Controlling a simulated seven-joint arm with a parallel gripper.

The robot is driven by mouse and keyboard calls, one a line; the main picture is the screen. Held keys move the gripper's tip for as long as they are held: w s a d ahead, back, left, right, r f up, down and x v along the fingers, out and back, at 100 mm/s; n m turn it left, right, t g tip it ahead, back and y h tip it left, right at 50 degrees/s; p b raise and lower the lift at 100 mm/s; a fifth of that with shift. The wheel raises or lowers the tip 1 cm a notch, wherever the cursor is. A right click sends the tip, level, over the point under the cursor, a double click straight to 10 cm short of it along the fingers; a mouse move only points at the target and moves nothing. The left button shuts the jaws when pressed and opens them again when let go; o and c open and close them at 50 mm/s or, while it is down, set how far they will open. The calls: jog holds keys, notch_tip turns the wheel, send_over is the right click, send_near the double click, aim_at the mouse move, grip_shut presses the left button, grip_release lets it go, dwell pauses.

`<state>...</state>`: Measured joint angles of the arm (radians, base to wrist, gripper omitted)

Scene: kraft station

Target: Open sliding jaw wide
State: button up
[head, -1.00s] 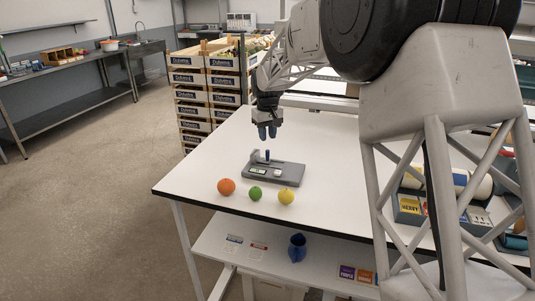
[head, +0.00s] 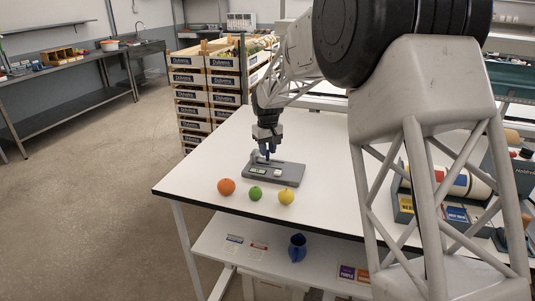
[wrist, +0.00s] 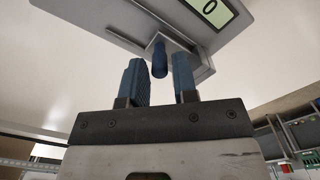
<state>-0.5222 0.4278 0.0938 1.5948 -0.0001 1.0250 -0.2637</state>
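The measuring device is a grey flat block (head: 290,180) on the white table, with small light displays on top. In the wrist view its underside-like grey body (wrist: 110,18) fills the top, with a display reading 0. A blue peg (wrist: 159,60) stands up from a grey bracket on the device. My gripper (head: 266,154) is low over the device's back left part. In the wrist view its two blue fingers (wrist: 160,76) are apart, with the peg seen between their tips, nearer the right finger. No contact with the peg is visible.
An orange ball (head: 226,187), a green ball (head: 255,193) and a yellow ball (head: 286,197) sit in front of the device. A blue pitcher (head: 298,248) stands on the lower shelf. The table (head: 215,155) left of the device is clear.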

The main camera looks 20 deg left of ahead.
jog(key=shift+f, duration=0.95)
jog(key=shift+c, duration=0.2)
grip_shut()
